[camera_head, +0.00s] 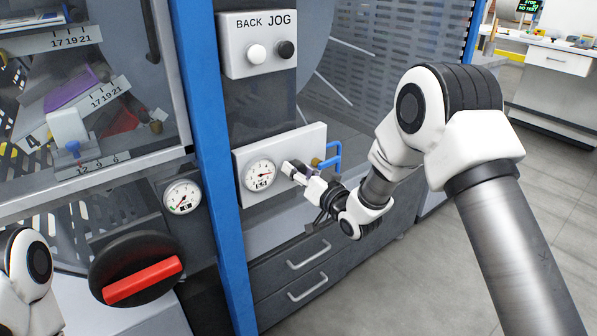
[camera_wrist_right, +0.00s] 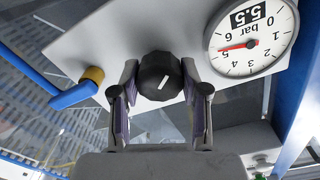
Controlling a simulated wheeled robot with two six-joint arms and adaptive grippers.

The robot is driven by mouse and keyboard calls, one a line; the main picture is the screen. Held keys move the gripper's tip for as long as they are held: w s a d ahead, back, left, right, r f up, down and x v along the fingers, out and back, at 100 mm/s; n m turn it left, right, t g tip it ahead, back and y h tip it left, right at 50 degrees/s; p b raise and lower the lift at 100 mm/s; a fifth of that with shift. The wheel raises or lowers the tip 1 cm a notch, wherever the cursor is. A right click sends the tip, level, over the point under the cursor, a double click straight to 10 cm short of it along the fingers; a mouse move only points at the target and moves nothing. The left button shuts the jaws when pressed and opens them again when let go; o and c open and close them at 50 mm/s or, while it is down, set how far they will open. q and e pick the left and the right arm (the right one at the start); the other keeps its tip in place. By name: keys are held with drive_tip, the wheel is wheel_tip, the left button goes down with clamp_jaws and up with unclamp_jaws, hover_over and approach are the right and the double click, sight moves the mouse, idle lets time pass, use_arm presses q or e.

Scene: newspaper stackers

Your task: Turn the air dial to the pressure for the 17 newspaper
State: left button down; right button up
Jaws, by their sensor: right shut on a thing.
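The air dial is a black round knob (camera_wrist_right: 160,77) with a white pointer mark, on a light grey panel (camera_head: 310,138). My right gripper (camera_wrist_right: 159,72) is shut on it, one finger on each side. In the head view my right gripper (camera_head: 296,172) reaches the panel from the right and hides most of the knob. The white pressure gauge (camera_head: 261,175) sits left of the knob in the head view. In the wrist view the same gauge (camera_wrist_right: 250,38) shows 5.5 on its display, with a red needle near 5. My left gripper is out of view.
A blue pipe with a brass fitting (camera_head: 316,162) is right of the knob. A blue post (camera_head: 211,150) stands left of the panel. A second gauge (camera_head: 182,198) and a red handle (camera_head: 143,284) are further left. The BACK and JOG button box (camera_head: 257,44) is above.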

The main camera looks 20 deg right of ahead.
drive_tip(key=n, duration=0.3)
drive_tip(key=shift+n, duration=0.3)
drive_tip(key=n+b, duration=0.1)
drive_tip(key=n, duration=0.2)
drive_tip(key=shift+n, duration=0.3)
drive_tip(key=n+b, duration=0.1)
drive_tip(key=n, duration=0.2)
drive_tip(key=shift+f+n, duration=0.1)
drive_tip(key=shift+n, duration=0.3)
drive_tip(key=n+b, duration=0.1)
drive_tip(key=n, duration=0.2)
drive_tip(key=shift+n+y, duration=0.3)
drive_tip(key=n+b, duration=0.1)
drive_tip(key=n, duration=0.2)
drive_tip(key=shift+n+b, duration=0.35)
drive_tip(key=shift+n, duration=0.05)
drive_tip(key=n+b, duration=0.1)
drive_tip(key=n, duration=0.2)
drive_tip(key=shift+n+b, duration=0.4)
drive_tip(key=n+b, duration=0.2)
drive_tip(key=n, duration=0.2)
drive_tip(key=shift+n+b, duration=0.8)
drive_tip(key=shift+n, duration=0.4)
